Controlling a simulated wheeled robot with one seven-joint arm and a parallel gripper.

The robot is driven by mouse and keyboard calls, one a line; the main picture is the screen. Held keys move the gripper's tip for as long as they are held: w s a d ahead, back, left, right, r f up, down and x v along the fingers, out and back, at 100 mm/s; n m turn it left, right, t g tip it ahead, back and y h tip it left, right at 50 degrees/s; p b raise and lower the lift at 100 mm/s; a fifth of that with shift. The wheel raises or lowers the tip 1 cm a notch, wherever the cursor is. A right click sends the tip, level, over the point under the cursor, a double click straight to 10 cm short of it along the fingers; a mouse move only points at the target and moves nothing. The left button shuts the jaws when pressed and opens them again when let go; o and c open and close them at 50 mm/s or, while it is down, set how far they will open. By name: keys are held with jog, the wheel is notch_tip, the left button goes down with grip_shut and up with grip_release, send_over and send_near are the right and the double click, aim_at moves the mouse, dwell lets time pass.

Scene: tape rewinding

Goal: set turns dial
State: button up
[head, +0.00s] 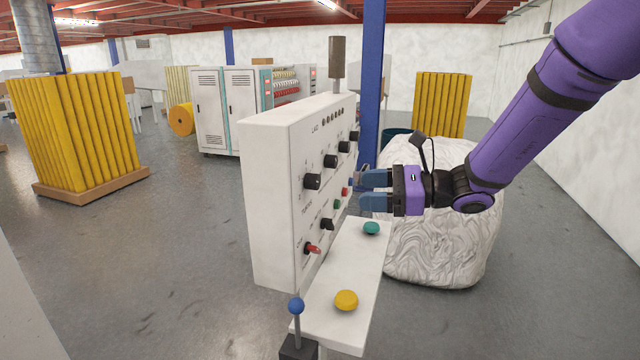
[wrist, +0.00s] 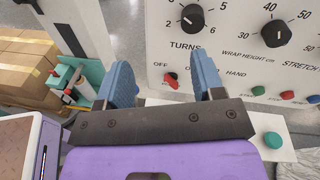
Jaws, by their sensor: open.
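The white control panel (head: 265,210) faces right in the head view, with a row of black dials. The turns dial (head: 312,181) is the one nearest the camera. In the wrist view the turns dial (wrist: 192,17) sits at the top, above the label TURNS, with 2 and 6 at its lower sides; its exact setting is hard to read. My gripper (head: 365,190) is open and empty, in front of the panel and apart from the turns dial. Its blue fingers (wrist: 162,78) are spread in the wrist view, below and left of the dial.
Another dial, wrap height (wrist: 276,33), is right of the turns dial. A red switch (wrist: 171,79) lies below it. A shelf with a green button (head: 371,228) and yellow button (head: 346,300) juts below the panel. A wrapped white load (head: 440,250) stands behind my gripper.

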aim_at(319, 183)
jog(key=w+a+m, duration=0.1)
jog(key=w+a, duration=0.1)
jog(key=a, duration=0.1)
jog(key=w+a+f+m+t, duration=0.1)
jog(key=w+a, duration=0.2)
jog(key=w+a+m+t, duration=0.1)
jog(key=w+a, duration=0.1)
jog(key=a, duration=0.1)
jog(key=shift+w+a+f+y, duration=0.15)
jog(key=shift+a+f+y, duration=0.15)
jog(key=shift+a+f, duration=0.1)
jog(key=c, duration=0.9)
